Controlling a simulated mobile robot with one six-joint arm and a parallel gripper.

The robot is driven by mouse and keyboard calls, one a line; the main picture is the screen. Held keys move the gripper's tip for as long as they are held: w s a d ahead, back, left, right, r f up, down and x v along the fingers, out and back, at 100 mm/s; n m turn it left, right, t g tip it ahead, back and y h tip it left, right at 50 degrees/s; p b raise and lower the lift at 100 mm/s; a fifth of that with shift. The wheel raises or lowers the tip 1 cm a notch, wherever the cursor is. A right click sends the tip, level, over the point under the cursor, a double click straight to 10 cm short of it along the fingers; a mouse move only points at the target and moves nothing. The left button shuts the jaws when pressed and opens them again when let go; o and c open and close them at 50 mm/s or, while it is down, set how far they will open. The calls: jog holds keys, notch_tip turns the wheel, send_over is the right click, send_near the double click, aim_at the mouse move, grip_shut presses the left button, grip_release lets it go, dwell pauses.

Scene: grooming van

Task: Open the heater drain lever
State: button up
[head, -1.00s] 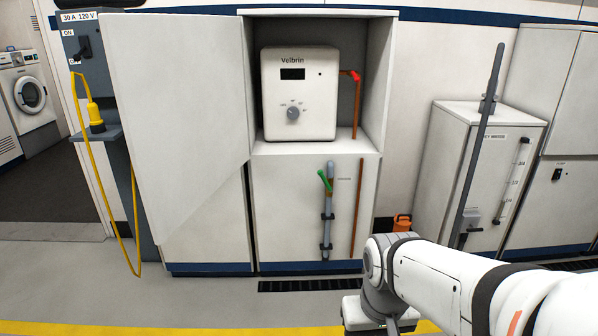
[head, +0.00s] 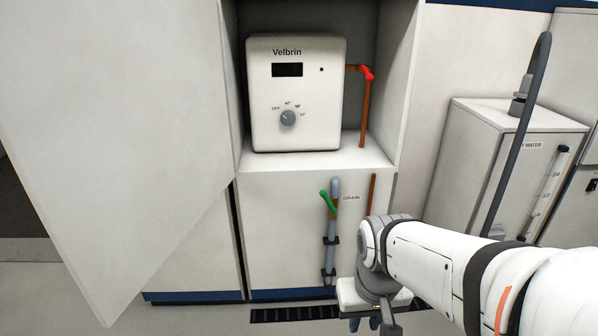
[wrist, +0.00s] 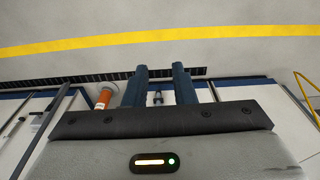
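The green drain lever (head: 328,202) sits on the upper part of a grey vertical drain pipe (head: 331,256) on the lower cabinet front, with a partly legible label beside it. The lever slants up and to the left from the pipe. The white Velbrin heater (head: 296,95) stands in the open cabinet above. My gripper (head: 365,322) is low, to the right of and below the lever, well apart from it. In the wrist view its two fingers (wrist: 161,84) are apart with nothing held between them. The lever cannot be made out there.
A large open cabinet door (head: 110,130) fills the left. A copper pipe (head: 367,110) with a red valve handle is beside the heater. A grey water tank cabinet (head: 490,165) stands right. An orange object (wrist: 104,98) shows in the wrist view. A dark floor grate (head: 290,314) runs before the cabinet.

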jog(key=shift+d, duration=0.15)
jog(key=w+d+n+t, duration=0.1)
jog(key=w+d+t, duration=0.2)
jog(key=w, duration=0.7)
jog(key=w+d+f+n+t+h+b, duration=0.1)
jog(key=w+d+t, duration=0.2)
jog(key=w, duration=0.8)
jog(key=w+d+n+t, duration=0.1)
jog(key=w+d+t, duration=0.2)
jog(key=w, duration=0.7)
jog(key=n+t+y, duration=0.4)
send_near(329, 202)
jog(key=w+d+r, duration=0.2)
jog(key=d, duration=0.2)
jog(key=w+a+f+n+y+b, duration=0.1)
jog(key=w+a+y, duration=0.1)
jog(key=w+a+f+n+y+b, duration=0.1)
jog(key=w+a+f+n+y, duration=0.1)
jog(key=w+y, duration=0.1)
jog(key=w+a+f+n+y+b, duration=0.1)
jog(key=w+a+f+n+y, duration=0.1)
jog(key=w, duration=0.1)
jog(key=shift+a+y, duration=0.2)
jog(key=shift+y, duration=0.1)
jog(key=shift+c, duration=0.4)
grip_shut()
